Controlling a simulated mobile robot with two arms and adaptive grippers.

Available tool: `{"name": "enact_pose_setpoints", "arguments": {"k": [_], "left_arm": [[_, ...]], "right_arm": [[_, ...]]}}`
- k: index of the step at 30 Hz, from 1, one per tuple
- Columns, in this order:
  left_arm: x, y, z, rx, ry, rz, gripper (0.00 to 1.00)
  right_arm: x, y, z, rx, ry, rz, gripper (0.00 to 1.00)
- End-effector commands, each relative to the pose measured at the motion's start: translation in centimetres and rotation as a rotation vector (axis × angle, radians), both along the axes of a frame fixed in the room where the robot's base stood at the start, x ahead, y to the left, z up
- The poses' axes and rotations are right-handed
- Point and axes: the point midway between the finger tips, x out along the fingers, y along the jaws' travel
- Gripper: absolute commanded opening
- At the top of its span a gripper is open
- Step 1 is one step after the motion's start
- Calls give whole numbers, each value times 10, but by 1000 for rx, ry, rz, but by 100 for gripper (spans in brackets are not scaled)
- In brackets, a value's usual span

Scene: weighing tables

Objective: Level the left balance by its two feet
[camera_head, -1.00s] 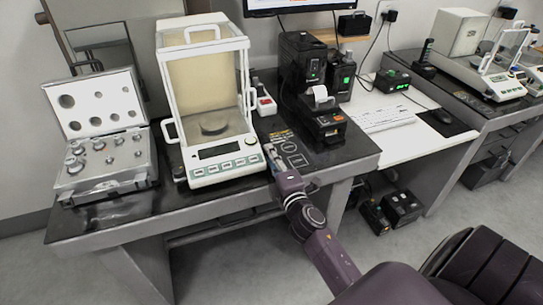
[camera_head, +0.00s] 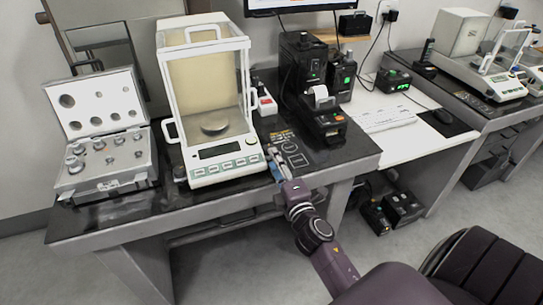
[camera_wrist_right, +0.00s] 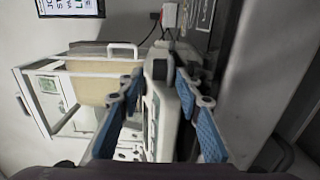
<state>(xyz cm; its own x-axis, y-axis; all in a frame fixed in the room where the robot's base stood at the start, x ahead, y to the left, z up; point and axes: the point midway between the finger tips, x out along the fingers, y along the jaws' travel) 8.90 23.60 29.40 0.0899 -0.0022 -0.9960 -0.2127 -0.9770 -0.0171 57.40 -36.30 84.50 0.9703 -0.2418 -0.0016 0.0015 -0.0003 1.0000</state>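The left balance (camera_head: 222,170), white with a glass draft shield and round pan (camera_head: 214,128), stands on the dark table at left. A dark foot (camera_head: 179,173) shows at its front left corner. My right gripper (camera_head: 275,158) is at the balance's front right corner. In the right wrist view, its two blue-padded fingers (camera_wrist_right: 158,82) are apart, with a dark round knob, seemingly the right foot (camera_wrist_right: 160,69), between or just beyond the tips. I cannot tell whether either finger touches it. The level bubble cannot be made out. My left gripper is out of view.
An open case of weights (camera_head: 105,160) stands left of the balance. A small printer (camera_head: 325,122) and black devices stand to its right. The dark table's front edge (camera_head: 225,203) runs below my right gripper. Another balance (camera_head: 490,75) stands far right.

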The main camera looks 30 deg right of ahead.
Motion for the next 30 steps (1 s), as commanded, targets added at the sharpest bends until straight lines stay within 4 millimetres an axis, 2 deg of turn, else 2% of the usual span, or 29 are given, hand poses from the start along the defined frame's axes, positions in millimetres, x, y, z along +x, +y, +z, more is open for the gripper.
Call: {"name": "enact_pose_setpoints", "arguments": {"k": [1,6,12,18,26,30], "left_arm": [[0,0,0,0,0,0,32],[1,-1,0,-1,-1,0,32],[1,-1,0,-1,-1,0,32],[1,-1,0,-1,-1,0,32],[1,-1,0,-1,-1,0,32],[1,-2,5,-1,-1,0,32]], "right_arm": [[-13,4,-2,4,3,0,32],[-48,12,-2,5,2,-2,32],[-76,19,-1,2,0,-1,32],[-84,21,1,0,-1,0,32],[-84,21,0,-1,-1,2,32],[-81,24,-3,-4,5,56,32]]}}
